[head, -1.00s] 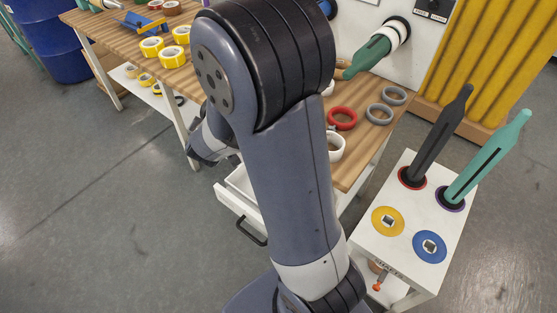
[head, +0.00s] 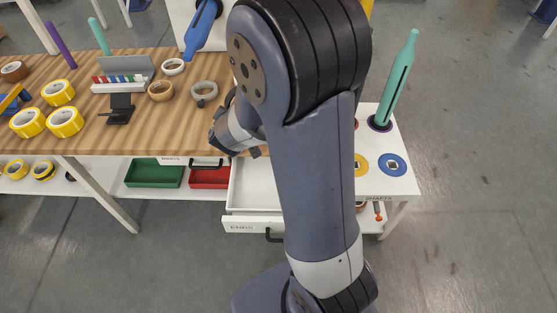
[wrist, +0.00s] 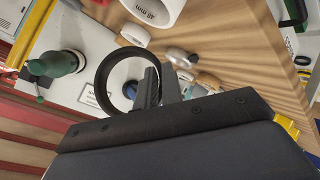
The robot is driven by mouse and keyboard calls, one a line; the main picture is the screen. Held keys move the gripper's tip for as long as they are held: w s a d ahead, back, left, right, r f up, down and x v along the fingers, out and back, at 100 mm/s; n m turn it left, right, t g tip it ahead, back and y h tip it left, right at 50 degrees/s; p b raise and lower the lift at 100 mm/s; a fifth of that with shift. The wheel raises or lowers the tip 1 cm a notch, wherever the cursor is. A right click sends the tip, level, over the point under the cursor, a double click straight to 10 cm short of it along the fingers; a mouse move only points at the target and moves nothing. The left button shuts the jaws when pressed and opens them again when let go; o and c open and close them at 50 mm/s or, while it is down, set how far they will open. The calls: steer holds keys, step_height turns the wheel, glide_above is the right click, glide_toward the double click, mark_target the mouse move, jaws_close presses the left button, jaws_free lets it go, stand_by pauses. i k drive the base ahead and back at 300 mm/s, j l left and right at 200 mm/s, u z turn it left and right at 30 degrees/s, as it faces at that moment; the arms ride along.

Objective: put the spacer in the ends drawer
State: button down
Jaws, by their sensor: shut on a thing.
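My gripper shows in the wrist view (wrist: 160,88), shut on one wall of a thin dark ring, which I take to be the spacer (wrist: 98,82). The ring sticks out to the left of the fingers there. In the head view my arm hides most of the gripper, and I cannot make out the ring. The ends drawer (head: 252,224), white with an "ENDS" label and a black handle, stands pulled open below the table. Its visible inside looks empty; my arm covers its right part. My gripper appears above the drawer's back, near the table edge.
The wooden table (head: 150,136) holds yellow tape rolls (head: 66,122), a grey ring (head: 204,93) and a black stand (head: 120,108). Green (head: 155,173) and red (head: 209,177) bins sit beneath. A white shaft stand (head: 392,184) is right of the drawer. Floor in front is clear.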

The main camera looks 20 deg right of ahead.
mark_target(252, 205)
steer(key=i+j+z, duration=0.1)
steer(key=j+z, duration=0.9)
steer(key=k+j+z, duration=0.15)
steer(key=j+z, duration=0.3)
steer(key=j, duration=0.15)
